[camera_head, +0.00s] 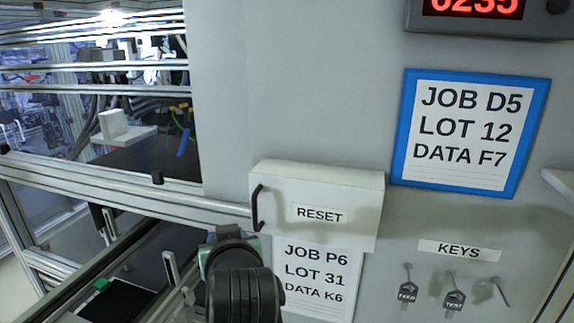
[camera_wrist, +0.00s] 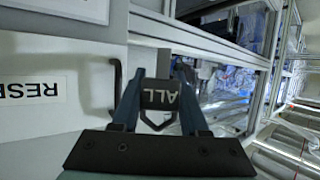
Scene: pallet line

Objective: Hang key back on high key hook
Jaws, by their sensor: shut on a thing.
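In the wrist view my gripper (camera_wrist: 160,92) is shut on a dark key tag (camera_wrist: 160,97) lettered ALL; a thin loop shows below it, between the fingers. In the head view my arm's end is in front of the reset box and the key is hidden behind it. A KEYS label (camera_head: 460,250) is on the grey wall at the lower right. Below it, a FEED tag (camera_head: 407,292) and a TEST tag (camera_head: 454,299) hang on hooks. A third hook (camera_head: 497,283) at the right is bare. I cannot tell which hook the task calls high.
The white RESET box (camera_head: 345,190) with a black handle (camera_head: 256,207) stands out from the wall beside my gripper. A JOB P6 sheet (camera_head: 316,272) is below it, and a blue-framed JOB D5 sheet (camera_head: 468,130) is at upper right. Metal framing (camera_head: 120,195) runs along the left.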

